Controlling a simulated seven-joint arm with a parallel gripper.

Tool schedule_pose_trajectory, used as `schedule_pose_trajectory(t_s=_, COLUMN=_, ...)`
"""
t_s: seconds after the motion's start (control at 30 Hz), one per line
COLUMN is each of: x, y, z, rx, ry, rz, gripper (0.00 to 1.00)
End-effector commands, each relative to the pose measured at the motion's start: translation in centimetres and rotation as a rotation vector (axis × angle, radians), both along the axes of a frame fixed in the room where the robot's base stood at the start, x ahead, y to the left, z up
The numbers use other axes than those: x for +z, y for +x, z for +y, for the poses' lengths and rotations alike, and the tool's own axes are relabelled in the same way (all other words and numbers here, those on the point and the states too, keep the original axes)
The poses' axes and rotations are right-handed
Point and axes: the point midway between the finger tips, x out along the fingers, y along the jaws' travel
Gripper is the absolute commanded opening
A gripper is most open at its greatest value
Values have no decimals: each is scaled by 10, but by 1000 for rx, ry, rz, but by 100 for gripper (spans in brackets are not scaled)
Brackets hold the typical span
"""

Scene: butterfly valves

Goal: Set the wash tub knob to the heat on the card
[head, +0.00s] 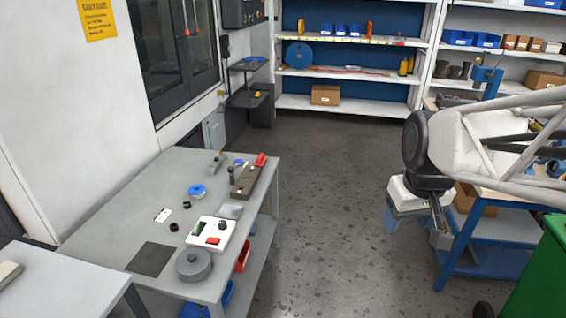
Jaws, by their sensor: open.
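A grey workbench (115,215) stands at left centre. On it a white box (207,249) carries a red block and a small dark green part; I cannot tell whether it is the wash tub. A small white card with dark marks (163,215) lies left of it, too small to read. My gripper (436,238) hangs at the right, open, pointing down, well away from the bench and over the floor side.
A grey round lidded part (194,264), a dark mat (151,259) and a brown block (245,181) lie on the bench. A blue-framed bench (487,233) and green bin (541,270) stand at right. Open floor (330,220) lies between.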

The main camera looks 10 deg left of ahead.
Motion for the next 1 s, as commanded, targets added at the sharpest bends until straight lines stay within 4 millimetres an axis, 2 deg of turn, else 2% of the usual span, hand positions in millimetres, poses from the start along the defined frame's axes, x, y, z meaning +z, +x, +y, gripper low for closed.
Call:
schedule_pose_trajectory(t_s=0.1, x=-1, y=26, z=16, rx=68, ry=-8, rz=10, gripper=59)
schedule_pose_trajectory(t_s=0.5, x=-14, y=105, z=77, rx=294, ry=-35, rz=37, gripper=59)
schedule_pose_trajectory(t_s=1.0, x=-54, y=193, z=174, rx=579, ry=-68, rz=66, gripper=59)
